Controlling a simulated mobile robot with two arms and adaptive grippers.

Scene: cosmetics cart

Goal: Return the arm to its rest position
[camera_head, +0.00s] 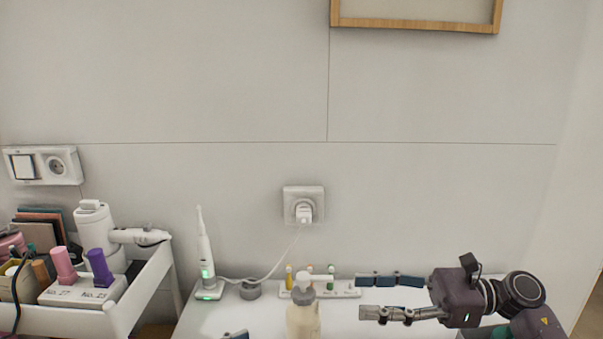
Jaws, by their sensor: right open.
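My right arm comes in from the right edge, low in the head view. Its gripper (360,297) is open, with its two dark fingers spread apart and pointing left. Nothing shows between the fingers. It is above the right part of the white cart top (262,318), to the right of a pump bottle (303,318) and apart from it in the picture. A small dark tip at the bottom edge looks like part of my left gripper (235,335); the rest of it is out of view.
An electric toothbrush (205,258) stands on its lit charger, its cable running to a wall socket (304,205). A white holder with small coloured bottles (331,284) is behind the pump bottle. A white tray cart (140,300) with cosmetics and a hair dryer is at left.

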